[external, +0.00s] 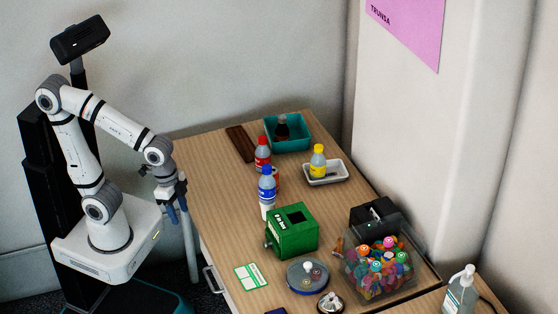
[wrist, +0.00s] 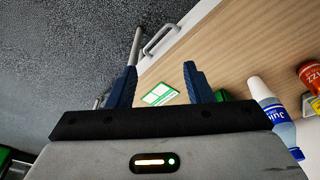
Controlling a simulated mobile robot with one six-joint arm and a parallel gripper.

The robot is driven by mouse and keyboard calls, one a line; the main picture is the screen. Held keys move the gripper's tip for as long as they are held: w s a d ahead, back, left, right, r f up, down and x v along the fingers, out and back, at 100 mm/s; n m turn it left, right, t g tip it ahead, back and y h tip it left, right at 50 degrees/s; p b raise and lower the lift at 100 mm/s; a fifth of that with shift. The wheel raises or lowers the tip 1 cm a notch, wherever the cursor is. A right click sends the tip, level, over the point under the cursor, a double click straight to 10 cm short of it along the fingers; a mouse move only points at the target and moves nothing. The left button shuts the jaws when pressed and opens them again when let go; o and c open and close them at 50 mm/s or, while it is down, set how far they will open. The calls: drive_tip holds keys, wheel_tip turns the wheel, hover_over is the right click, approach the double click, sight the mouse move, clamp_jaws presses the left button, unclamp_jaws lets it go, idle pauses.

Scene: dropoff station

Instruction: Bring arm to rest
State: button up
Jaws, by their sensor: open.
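My gripper (external: 174,205) hangs at the left edge of the wooden table (external: 213,190), pointing down, with my arm bent above my white base. In the wrist view, my gripper (wrist: 158,84) has its two blue fingers apart with nothing between them. Beyond the fingertips lie the table edge and a green-and-white card (wrist: 159,94). A bottle with a blue label (wrist: 279,125) is to the right of the fingers in that view, apart from them.
The table holds a green box (external: 291,238), several bottles, a teal bin (external: 306,137), a white tray (external: 341,175), a round dish (external: 300,284) and a clear tub (external: 357,277) of colourful items. A metal drawer handle (external: 210,280) sticks out at the table's front. The table's left part is mostly clear.

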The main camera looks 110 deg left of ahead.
drive_tip(key=shift+g, duration=0.3)
drive_tip(key=s, duration=0.1)
drive_tip(key=s+d+f, duration=0.2)
drive_tip(key=shift+s, duration=0.2)
drive_tip(key=shift+o, duration=0.2)
